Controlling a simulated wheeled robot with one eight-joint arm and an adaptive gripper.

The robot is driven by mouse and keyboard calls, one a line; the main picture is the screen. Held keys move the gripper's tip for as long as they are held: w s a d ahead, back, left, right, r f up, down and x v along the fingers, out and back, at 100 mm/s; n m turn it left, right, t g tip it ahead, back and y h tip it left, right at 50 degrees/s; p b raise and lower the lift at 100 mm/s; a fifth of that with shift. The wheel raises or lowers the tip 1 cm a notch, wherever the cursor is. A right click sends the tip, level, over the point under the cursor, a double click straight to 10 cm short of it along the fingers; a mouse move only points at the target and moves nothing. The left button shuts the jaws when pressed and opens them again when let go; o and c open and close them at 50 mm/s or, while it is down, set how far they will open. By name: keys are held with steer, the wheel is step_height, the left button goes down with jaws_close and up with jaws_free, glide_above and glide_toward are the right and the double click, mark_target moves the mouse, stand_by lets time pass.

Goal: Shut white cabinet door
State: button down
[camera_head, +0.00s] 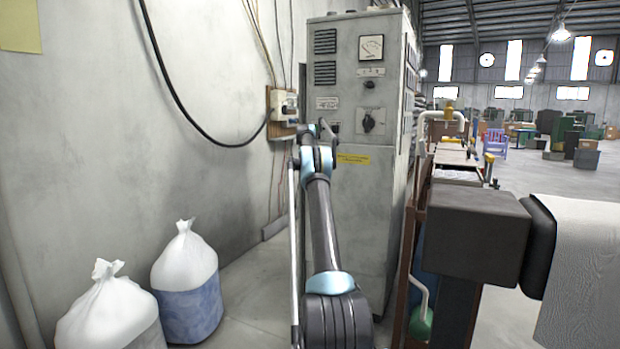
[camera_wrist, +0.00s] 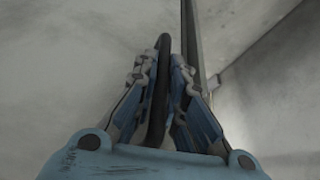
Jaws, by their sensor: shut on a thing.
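A tall pale grey-white cabinet (camera_head: 372,215) with a dial, vents, a knob and a yellow label stands ahead of my arm. A thin pale upright strip (camera_head: 293,250) runs beside my arm on its left; it may be a door seen edge-on, but I cannot be sure. My gripper (camera_wrist: 160,75) is shut on a dark curved bar (camera_wrist: 161,60), which looks like a handle, in front of a pale surface. In the head view my gripper is small and mostly hidden by my arm. A dark upright edge (camera_wrist: 188,25) lies just right of the fingers.
Two tied bags (camera_head: 187,285) (camera_head: 110,312) stand on the floor at the lower left by the wall. A switch box (camera_head: 284,105) and cables hang on the wall. A bench with a dark block (camera_head: 465,235) stands close on the right.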

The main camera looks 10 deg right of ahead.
steer(key=shift+d, duration=0.3)
steer(key=c, duration=1.7)
jaws_free()
steer(key=shift+o, duration=0.2)
steer(key=shift+w, duration=0.1)
steer(key=shift+a, duration=0.15)
steer(key=v, duration=1.1)
steer(key=shift+s+r, duration=0.2)
steer(key=shift+r, duration=0.1)
